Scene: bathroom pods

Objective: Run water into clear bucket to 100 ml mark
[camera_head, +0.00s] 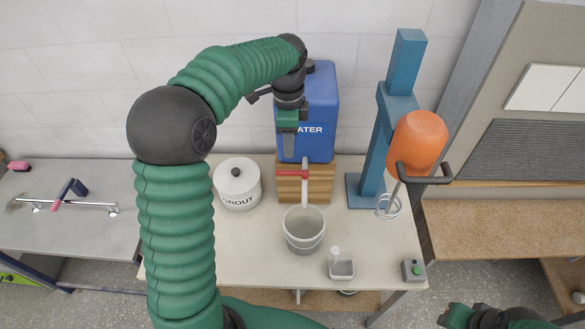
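A clear bucket (304,238) stands upright on the pale table below the tap of the blue water container (318,100). Its mark and any water inside cannot be made out. The tap has a red lever (291,173) and a pale spout (305,188) above the bucket. My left gripper (288,150) points down in front of the container, just above the red lever. I cannot tell whether it touches the lever or whether its fingers are apart. Part of my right arm (500,318) shows at the lower right, and its fingers are not clear.
A white grout pot (238,187) stands left of the bucket. A blue mixer stand (370,150) with an orange motor (420,140) and whisk is at the right. A small pale container (341,267) and a green-button box (413,270) sit near the front edge.

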